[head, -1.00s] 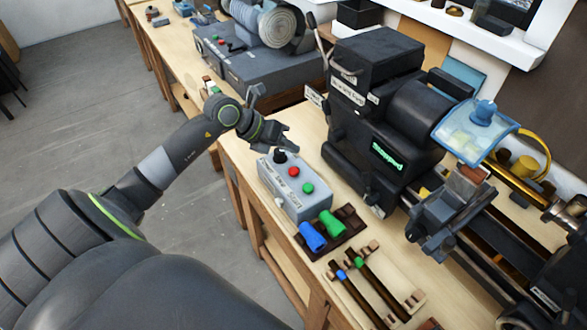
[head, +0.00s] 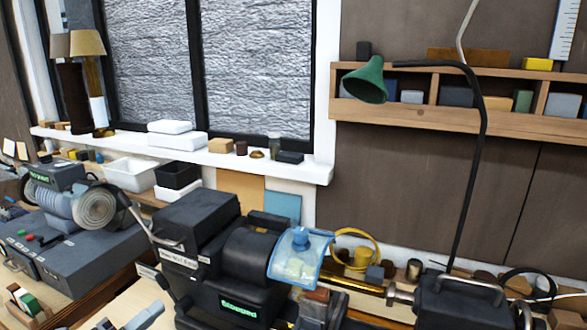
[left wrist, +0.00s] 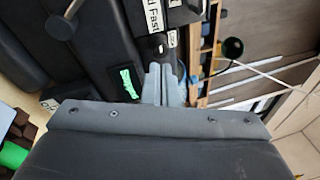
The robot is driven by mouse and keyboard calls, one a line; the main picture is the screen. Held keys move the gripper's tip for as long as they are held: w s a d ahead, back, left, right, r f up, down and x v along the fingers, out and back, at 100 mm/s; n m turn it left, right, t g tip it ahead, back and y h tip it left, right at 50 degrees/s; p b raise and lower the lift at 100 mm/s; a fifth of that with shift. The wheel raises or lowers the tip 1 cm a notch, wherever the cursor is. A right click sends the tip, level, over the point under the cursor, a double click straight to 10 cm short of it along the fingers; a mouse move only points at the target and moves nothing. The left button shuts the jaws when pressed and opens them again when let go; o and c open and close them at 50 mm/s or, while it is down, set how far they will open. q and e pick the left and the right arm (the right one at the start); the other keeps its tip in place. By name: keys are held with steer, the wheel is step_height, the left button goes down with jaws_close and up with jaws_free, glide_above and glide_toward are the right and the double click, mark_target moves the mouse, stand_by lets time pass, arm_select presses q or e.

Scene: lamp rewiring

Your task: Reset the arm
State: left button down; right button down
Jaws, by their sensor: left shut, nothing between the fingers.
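My left gripper shows as grey metal at the bottom edge of the head view (head: 146,315), left of the black machine (head: 232,262) with the lit green "Stopped" display. Most of my left arm is below the picture. In the left wrist view the two grey fingers (left wrist: 158,75) are together with nothing between them. The black machine and its green display (left wrist: 130,84) show behind and beside them. No held thing shows. My right gripper shows in neither view.
A grey grinder-like machine (head: 75,262) stands on the bench at left. A clear blue guard (head: 300,262) and a green desk lamp (head: 366,80) are at right. A white window ledge (head: 220,157) with boxes runs behind. Air above the bench is open.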

arm_select(q)
steer(key=s+a+n+t+y, duration=0.4)
steer(key=a+n+y, duration=0.4)
steer(key=n+y, duration=0.65)
steer(key=s+a+f+n+g+y, duration=0.4)
steer(key=s+f+n+g, duration=0.15)
steer(key=f+n, duration=0.4)
steer(key=s+d+f+n+g+h, duration=0.2)
steer(key=s+d+f+g+h, duration=0.15)
steer(key=s+f+g, duration=0.4)
steer(key=s+d+f+n+g+h, duration=0.25)
steer(key=s+d+f+g, duration=0.2)
steer(key=s, duration=0.55)
step_height(320, 180, down, 27)
steer(key=a+b, duration=0.2)
steer(key=s+d+f+g+b, duration=0.1)
steer(key=s+f+g, duration=0.1)
steer(key=s+f, duration=1.3)
step_height(320, 180, down, 2)
steer(key=shift+s+d+f, duration=0.1)
steer(key=shift+s+d, duration=0.05)
steer(key=shift+d, duration=0.25)
